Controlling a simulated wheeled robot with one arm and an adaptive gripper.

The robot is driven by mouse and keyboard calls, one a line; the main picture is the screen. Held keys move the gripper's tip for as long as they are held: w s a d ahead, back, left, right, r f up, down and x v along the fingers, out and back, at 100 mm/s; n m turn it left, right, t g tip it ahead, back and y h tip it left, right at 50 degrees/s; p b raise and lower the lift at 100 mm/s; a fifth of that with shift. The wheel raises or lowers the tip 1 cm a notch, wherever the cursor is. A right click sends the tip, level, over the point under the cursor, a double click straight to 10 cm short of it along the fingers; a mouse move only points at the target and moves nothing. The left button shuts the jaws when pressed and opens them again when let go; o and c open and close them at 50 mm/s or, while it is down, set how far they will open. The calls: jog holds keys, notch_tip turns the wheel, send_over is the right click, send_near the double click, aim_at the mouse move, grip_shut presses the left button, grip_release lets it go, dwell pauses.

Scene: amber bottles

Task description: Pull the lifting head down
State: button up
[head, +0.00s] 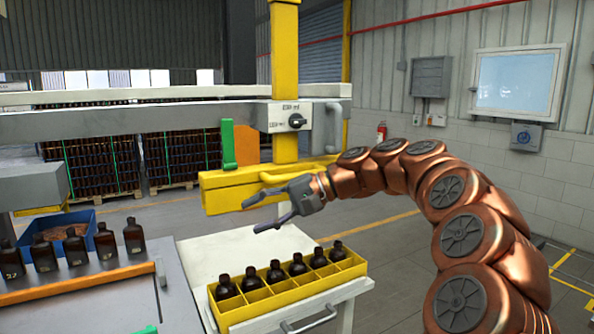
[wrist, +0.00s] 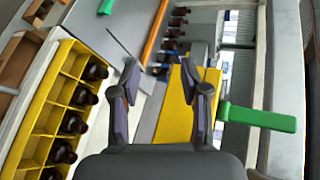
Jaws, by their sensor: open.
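The lifting head appears to be the yellow horizontal beam (head: 228,194) at the foot of the yellow column (head: 285,60), above the white table. A green handle (head: 228,146) stands upright on its left side, beside an orange plate. My gripper (head: 253,215) is open and empty, with its fingers pointing left in front of the beam. In the wrist view, the open fingers (wrist: 160,77) have nothing between them. The green handle (wrist: 262,118) is there to the right of the fingers, apart from them. Yellow surface (wrist: 174,125) shows behind the fingers.
A yellow crate (head: 290,295) of amber bottles sits on the white table (head: 215,250) below my gripper. More amber bottles (head: 105,241) line the grey bench at left, near a blue bin (head: 60,225).

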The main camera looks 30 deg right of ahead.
jog(key=d+r+m+t+p, duration=0.1)
jog(key=d+r+m+t, duration=0.15)
jog(key=d, duration=0.65)
jog(key=d+r+m+t, duration=0.1)
jog(key=d+r+t, duration=0.2)
jog(key=d, duration=0.6)
jog(key=shift+h, duration=0.3)
jog(key=shift+f+p+x, duration=0.15)
jog(key=shift+p+x, duration=0.55)
jog(key=shift+x, duration=1.25)
jog(key=shift+f+p+x, duration=0.15)
jog(key=shift+p+x, duration=0.5)
jog(key=shift+x, duration=1.3)
jog(key=shift+s, duration=0.1)
grip_shut()
